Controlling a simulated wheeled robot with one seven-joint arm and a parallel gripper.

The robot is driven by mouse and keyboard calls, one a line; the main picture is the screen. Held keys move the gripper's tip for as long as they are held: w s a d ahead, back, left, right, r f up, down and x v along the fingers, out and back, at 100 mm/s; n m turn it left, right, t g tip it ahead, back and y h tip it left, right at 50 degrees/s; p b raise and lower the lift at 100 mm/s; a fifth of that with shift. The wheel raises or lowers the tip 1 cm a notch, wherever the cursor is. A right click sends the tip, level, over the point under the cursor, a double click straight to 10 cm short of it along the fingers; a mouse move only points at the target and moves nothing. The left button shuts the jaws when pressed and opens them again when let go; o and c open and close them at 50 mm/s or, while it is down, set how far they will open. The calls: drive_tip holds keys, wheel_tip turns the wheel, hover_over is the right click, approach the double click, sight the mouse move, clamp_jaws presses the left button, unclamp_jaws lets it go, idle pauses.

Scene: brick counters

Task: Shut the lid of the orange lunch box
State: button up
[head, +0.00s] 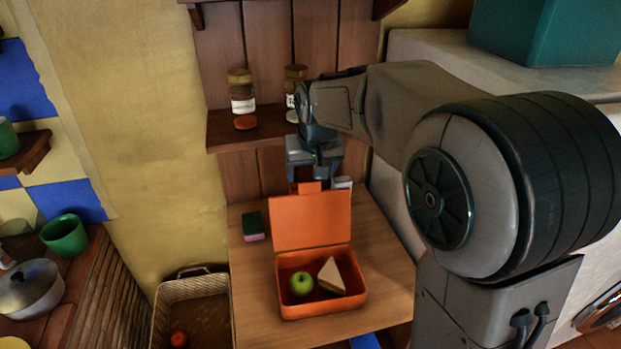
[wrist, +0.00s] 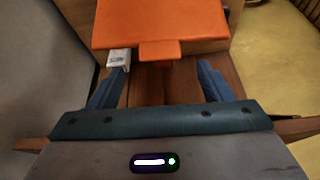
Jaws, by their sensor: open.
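The orange lunch box (head: 322,308) sits on the wooden counter, with a green apple (head: 301,284) and a sandwich wedge (head: 331,276) inside. Its lid (head: 312,220) stands raised at the back, tab upward. In the wrist view the lid (wrist: 163,20) fills the top middle, with its tab (wrist: 160,50) pointing toward my gripper. My gripper (wrist: 160,80) is open and empty, its two fingers apart on either side of the tab's line. In the head view my gripper (head: 313,178) is behind the top of the lid, its fingertips partly hidden. I cannot tell whether it touches the lid.
A green and pink sponge (head: 253,226) lies left of the box. A small white item (head: 343,182) is behind the lid at right. A shelf with jars (head: 242,95) is above. A wicker basket (head: 190,315) stands left of the counter. The counter (head: 258,300) is clear left of the box.

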sight(310, 185)
drive_tip(key=shift+x, duration=2.35)
drive_tip(key=c, duration=1.4)
drive_tip(key=shift+s, duration=0.1)
